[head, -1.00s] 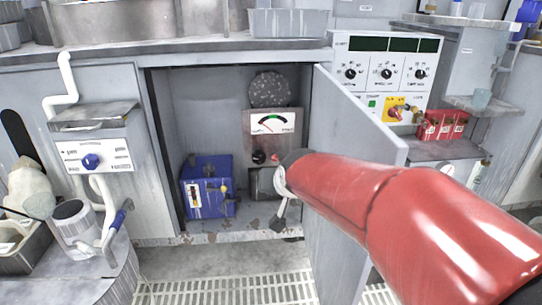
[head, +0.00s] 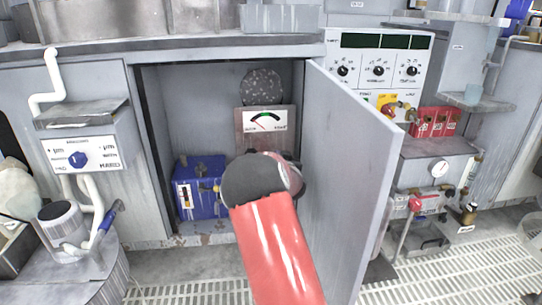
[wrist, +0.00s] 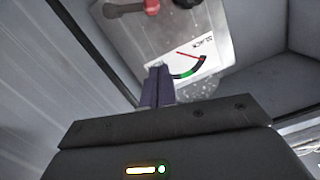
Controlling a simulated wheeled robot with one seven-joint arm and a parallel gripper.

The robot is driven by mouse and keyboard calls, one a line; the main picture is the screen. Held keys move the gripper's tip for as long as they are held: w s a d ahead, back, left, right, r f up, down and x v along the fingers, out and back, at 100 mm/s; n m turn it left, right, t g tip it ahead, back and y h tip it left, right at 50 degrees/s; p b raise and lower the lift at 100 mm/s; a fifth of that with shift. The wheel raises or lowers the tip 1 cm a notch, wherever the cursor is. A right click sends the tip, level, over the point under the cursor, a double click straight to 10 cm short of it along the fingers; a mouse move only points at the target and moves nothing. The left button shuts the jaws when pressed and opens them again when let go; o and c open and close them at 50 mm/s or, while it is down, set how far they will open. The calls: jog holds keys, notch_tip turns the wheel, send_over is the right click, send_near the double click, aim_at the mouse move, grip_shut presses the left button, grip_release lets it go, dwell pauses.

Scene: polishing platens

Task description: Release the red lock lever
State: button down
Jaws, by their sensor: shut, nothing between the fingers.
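In the wrist view a red knob-like part (wrist: 152,6) shows at the top edge, beside a dark lever-like part (wrist: 125,10), on a grey plate with a dial gauge (wrist: 185,66). It is cut off by the frame, and I cannot tell for sure that it is the red lock lever. My gripper (wrist: 158,68) has its two dark fingers together, empty, in front of the gauge's edge and apart from the red part. In the head view the gauge (head: 265,121) is inside the open cabinet; my arm hides my fingers and the parts below the gauge.
The cabinet's open door (head: 350,170) stands close to the right of my arm. A blue box (head: 200,190) sits on the cabinet floor at left. Outside at right are a control panel (head: 378,70) and a red-handled fitting (head: 425,203).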

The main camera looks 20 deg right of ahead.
jog(key=w+d+f, duration=0.1)
jog(key=w+f, duration=0.3)
jog(key=w, duration=0.5)
jog(key=shift+w+d+f, duration=0.25)
jog(key=shift+w+f, duration=0.1)
jog(key=shift+w, duration=0.05)
jog(key=b, duration=0.2)
jog(key=a+f+n+b, duration=0.1)
jog(key=b, duration=0.2)
jog(key=shift+w+a+f, duration=0.1)
jog(key=shift+w+f, duration=0.05)
jog(key=shift+f, duration=0.15)
jog(key=shift+r, duration=0.1)
